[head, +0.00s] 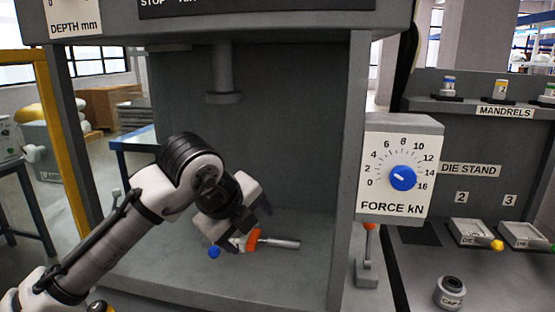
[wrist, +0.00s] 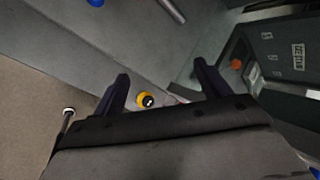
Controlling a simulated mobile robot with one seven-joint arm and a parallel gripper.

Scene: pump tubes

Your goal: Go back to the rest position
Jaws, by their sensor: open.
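My gripper (head: 243,222) is inside the open bay of the press in the head view, above the bay floor, tilted to the right. Its two fingers are spread apart in the wrist view (wrist: 163,78), with nothing held between them. Close to it in the head view are an orange part (head: 252,240) with a silver rod (head: 280,243) and a blue knob (head: 213,253). The gripper partly hides them, and I cannot tell whether it touches them. A silver rod (wrist: 172,10) and a blue knob (wrist: 96,2) also show at the top of the wrist view.
The press ram (head: 223,75) hangs above the bay. The right post carries the force dial (head: 403,177). An upright lever (head: 368,260) stands beside it. Right of that are the die stand with trays (head: 475,233), a cap (head: 450,292) and the mandrel shelf (head: 470,104). A yellow knob (wrist: 146,100) shows between the fingers.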

